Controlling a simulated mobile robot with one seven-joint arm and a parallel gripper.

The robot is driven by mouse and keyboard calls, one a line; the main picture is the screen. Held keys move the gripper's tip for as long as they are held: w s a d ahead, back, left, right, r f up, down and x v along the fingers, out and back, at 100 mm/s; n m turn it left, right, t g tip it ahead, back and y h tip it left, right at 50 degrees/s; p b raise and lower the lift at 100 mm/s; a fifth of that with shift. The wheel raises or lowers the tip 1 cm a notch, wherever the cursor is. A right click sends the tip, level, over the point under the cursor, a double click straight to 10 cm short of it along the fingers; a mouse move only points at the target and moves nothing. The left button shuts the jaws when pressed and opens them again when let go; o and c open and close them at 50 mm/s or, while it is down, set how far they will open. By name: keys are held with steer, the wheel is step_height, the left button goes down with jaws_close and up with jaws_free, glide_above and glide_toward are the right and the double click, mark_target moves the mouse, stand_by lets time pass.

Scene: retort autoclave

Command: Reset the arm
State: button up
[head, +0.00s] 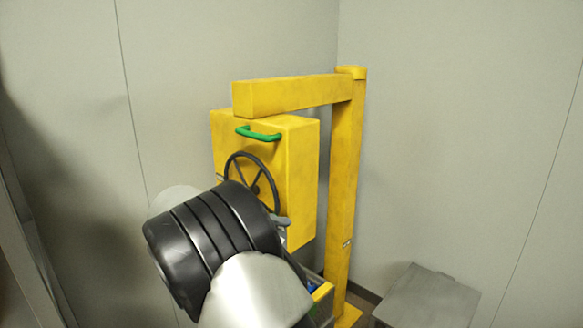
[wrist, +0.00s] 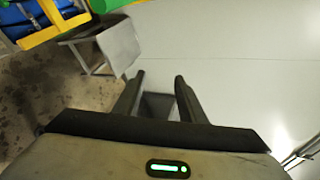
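My arm (head: 225,245), black and pale grey, rises from the bottom of the head view and covers the lower left of the yellow autoclave body (head: 303,165). In the wrist view my gripper (wrist: 161,78) has its two dark fingers apart, with nothing seen held between them. The pale wall lies behind the fingertips.
A yellow post and overhead beam (head: 290,94) stand beside the autoclave. A grey box-like stand (head: 428,298) is at lower right. A yellow-edged container (head: 322,292) with something blue is low beside the post.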

steer(key=s+d+r+m+g+y, duration=0.2)
steer(key=s+d+r+m+y, duration=0.1)
steer(key=s+d+m, duration=0.5)
steer(key=s+d+r+m+g+y, duration=0.25)
steer(key=s+d+m, duration=0.35)
steer(key=d+m, duration=0.45)
steer(key=s+d+m+t+y, duration=0.1)
steer(key=s+m+t+y, duration=0.2)
steer(key=s+m, duration=1.6)
steer(key=m+y, duration=0.2)
steer(key=shift+d+r+y, duration=0.25)
steer(key=shift+r+y, duration=0.1)
steer(key=shift+r, duration=0.05)
